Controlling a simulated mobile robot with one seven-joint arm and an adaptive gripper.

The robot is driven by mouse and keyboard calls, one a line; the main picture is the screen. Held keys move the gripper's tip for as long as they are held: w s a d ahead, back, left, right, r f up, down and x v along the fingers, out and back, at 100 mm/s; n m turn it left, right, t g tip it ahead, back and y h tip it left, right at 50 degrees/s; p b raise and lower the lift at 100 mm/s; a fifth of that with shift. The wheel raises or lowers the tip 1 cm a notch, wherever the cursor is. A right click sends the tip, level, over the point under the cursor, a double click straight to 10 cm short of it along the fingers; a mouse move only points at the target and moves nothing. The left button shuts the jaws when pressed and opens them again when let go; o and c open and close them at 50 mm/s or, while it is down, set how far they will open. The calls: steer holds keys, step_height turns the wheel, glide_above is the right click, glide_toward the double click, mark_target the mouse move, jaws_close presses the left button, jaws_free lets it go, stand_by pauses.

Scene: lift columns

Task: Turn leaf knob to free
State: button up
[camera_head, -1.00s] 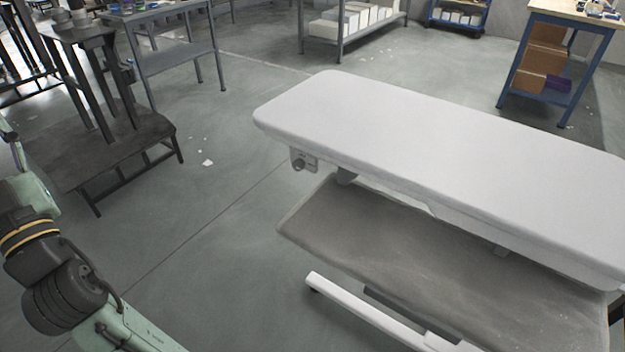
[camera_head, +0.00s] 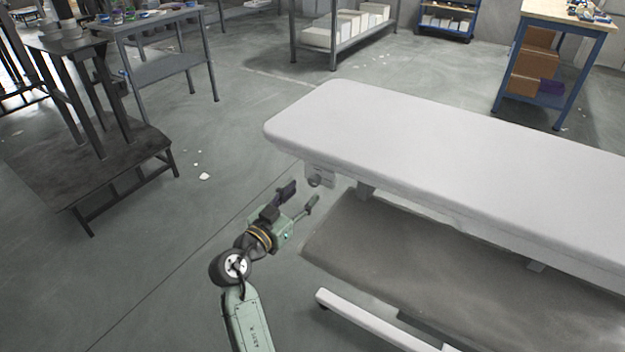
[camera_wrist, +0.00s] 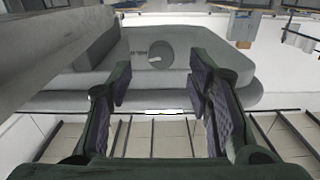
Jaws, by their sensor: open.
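The leaf knob (camera_head: 315,181) is a small round grey knob on a bracket under the near left end of the white tabletop (camera_head: 420,140). In the wrist view the knob (camera_wrist: 157,60) shows on a grey plate, with small dark lettering to its left. My gripper (camera_head: 302,195) is open and empty, just below and left of the knob in the head view. In the wrist view its two dark padded fingers (camera_wrist: 158,88) stand apart, with the knob between and beyond them. I see no contact. The knob's pointing direction is too small to tell.
A dark stand (camera_head: 110,170) is at the left, and shelves (camera_head: 340,40) stand behind. The floor between is clear apart from small white scraps.

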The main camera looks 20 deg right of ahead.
mark_target(312, 183)
steer(key=p+x, duration=0.1)
steer(key=x, duration=0.5)
steer(key=shift+w, duration=0.1)
jaws_close()
stand_by(0.5)
